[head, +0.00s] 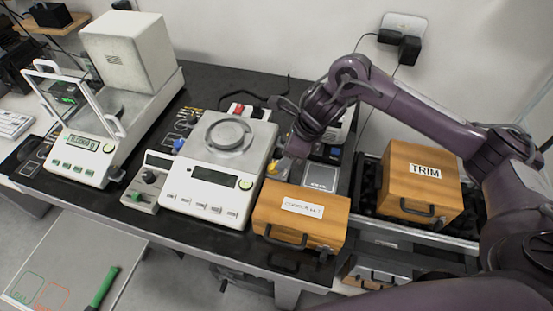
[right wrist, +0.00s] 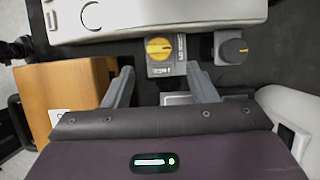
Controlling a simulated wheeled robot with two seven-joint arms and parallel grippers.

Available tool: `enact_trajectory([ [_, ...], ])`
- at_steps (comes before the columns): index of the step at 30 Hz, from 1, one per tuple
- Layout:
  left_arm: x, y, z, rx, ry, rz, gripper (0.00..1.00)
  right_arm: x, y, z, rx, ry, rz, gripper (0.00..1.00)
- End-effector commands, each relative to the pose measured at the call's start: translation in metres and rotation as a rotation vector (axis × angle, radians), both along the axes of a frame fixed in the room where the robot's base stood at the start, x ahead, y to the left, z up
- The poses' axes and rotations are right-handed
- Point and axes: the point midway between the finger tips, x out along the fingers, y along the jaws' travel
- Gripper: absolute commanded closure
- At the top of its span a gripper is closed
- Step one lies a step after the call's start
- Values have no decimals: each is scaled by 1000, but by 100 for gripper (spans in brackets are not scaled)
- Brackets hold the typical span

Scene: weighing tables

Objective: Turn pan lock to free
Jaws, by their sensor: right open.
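A yellow rotary knob (right wrist: 158,48) sits on a small grey block in the right wrist view, next to the balance's edge. I take it to be the pan lock; its label is too small to read. It shows partly in the head view (head: 272,167), beside the white balance (head: 258,150) with a round pan. My right gripper (right wrist: 160,74) is open, its two fingers on either side of the knob's line and short of it; no contact shows. It also shows in the head view (head: 287,167), behind the wooden box. My left gripper is not in view.
A wooden box (head: 325,232) stands close to the right gripper, and a TRIM box (head: 397,167) is farther right. A dark grey knob (right wrist: 233,50) sits right of the yellow one. An analytical balance (head: 78,178) stands at left.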

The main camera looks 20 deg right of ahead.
Motion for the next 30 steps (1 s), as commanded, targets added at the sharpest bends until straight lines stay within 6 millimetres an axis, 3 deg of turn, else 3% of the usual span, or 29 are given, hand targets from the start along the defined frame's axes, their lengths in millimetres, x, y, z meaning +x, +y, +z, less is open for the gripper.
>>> enact_trajectory([
  [9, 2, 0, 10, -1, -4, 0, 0, 9, 15, -43, 0, 2, 0, 48],
  [21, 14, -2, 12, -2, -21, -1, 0, 12, 18, -51, -1, -1, 1, 49],
  [30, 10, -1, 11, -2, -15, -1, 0, 12, 18, -51, -1, -1, 0, 89],
])
